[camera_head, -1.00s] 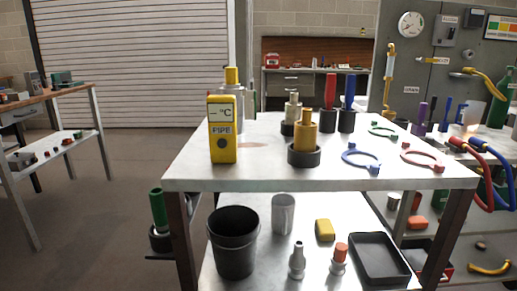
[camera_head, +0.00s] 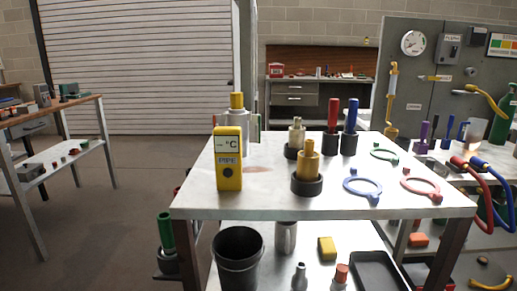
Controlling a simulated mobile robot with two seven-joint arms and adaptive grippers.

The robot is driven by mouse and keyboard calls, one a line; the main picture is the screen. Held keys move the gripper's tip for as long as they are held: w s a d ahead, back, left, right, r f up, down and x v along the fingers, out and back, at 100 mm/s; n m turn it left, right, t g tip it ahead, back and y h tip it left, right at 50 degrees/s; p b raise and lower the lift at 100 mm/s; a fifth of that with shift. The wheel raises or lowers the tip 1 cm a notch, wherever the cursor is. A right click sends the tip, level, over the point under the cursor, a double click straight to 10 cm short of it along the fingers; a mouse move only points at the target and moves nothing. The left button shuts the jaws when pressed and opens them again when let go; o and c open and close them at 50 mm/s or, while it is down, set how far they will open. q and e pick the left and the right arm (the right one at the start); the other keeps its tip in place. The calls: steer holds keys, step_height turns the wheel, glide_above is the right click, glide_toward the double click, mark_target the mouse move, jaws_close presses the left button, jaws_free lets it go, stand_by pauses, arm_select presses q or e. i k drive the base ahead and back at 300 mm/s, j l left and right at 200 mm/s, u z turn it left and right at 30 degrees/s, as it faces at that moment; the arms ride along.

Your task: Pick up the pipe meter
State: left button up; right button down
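The pipe meter (camera_head: 229,160) is a yellow upright box with a pale display marked °C, a "PIPE" label and a dark round button. It stands on the front left part of the metal table top (camera_head: 300,204), near the front edge. A grey cylinder with a yellow top (camera_head: 237,103) stands behind it and is partly hidden by it. Neither of my grippers shows in the head view.
To its right stand a brass fitting in a black base (camera_head: 307,172), a silver fitting (camera_head: 296,135), red (camera_head: 333,116) and blue (camera_head: 351,116) handles, and blue (camera_head: 362,189), green and red rings. A black bucket (camera_head: 239,258) is on the lower shelf. Open floor lies left.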

mark_target(227, 140)
steer(key=j+z, duration=0.1)
steer(key=z, duration=0.3)
steer(key=j+z, duration=0.1)
steer(key=z, duration=0.3)
steer(key=j+z, duration=0.35)
steer(key=j, duration=0.2)
steer(key=k+j+z, duration=0.2)
steer(key=j+z, duration=0.15)
steer(key=j, duration=0.15)
steer(key=k+j, duration=0.1)
steer(key=j, duration=0.25)
steer(key=k+j+z, duration=0.1)
steer(key=j, duration=0.3)
steer(key=k+j, duration=0.15)
steer(key=j, duration=0.2)
steer(key=i+l, duration=0.65)
steer(key=k+l+z, duration=0.05)
